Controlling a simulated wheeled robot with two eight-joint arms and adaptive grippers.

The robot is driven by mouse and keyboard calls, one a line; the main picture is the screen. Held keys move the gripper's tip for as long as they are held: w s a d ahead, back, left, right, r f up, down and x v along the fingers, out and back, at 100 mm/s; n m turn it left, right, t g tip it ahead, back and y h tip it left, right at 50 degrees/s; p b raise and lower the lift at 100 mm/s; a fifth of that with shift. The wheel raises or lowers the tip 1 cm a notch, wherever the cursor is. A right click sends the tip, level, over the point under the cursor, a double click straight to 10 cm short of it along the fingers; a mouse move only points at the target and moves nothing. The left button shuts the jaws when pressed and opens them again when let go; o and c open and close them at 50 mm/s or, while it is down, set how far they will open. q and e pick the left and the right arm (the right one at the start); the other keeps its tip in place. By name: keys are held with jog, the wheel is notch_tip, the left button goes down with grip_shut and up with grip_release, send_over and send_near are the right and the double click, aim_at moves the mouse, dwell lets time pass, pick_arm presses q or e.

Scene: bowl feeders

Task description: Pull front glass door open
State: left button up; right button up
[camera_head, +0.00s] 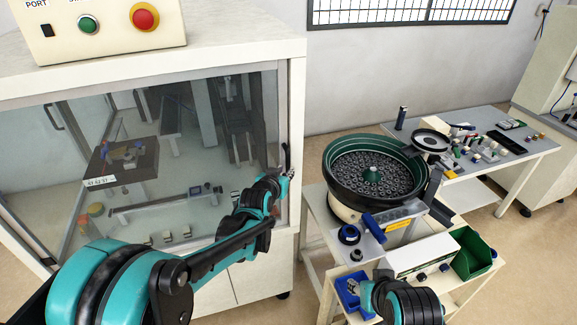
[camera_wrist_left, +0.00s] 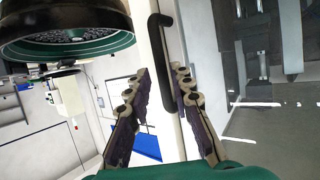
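The front glass door (camera_head: 90,215) of the white machine cabinet looks shut. Its black bar handle (camera_head: 286,157) stands upright near the door's right edge; it also shows in the left wrist view (camera_wrist_left: 166,62). My left gripper (camera_head: 284,174) is at the lower part of the handle. In the left wrist view my gripper (camera_wrist_left: 161,72) is open, with its two fingers apart. The handle shows between them, closer to the right finger; I cannot tell whether it touches.
A bowl feeder (camera_head: 372,168) with a green-rimmed bowl stands on a stand right of the cabinet. A green bin (camera_head: 474,252) and a blue bin (camera_head: 347,293) are near it. A table (camera_head: 530,146) with small parts is behind. A control box (camera_head: 110,28) sits on the cabinet.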

aim_at(287, 168)
pick_arm(q)
jog(key=x, duration=0.5)
jog(key=shift+b, duration=0.4)
jog(key=shift+w, duration=0.1)
jog(key=shift+a, duration=0.1)
grip_shut()
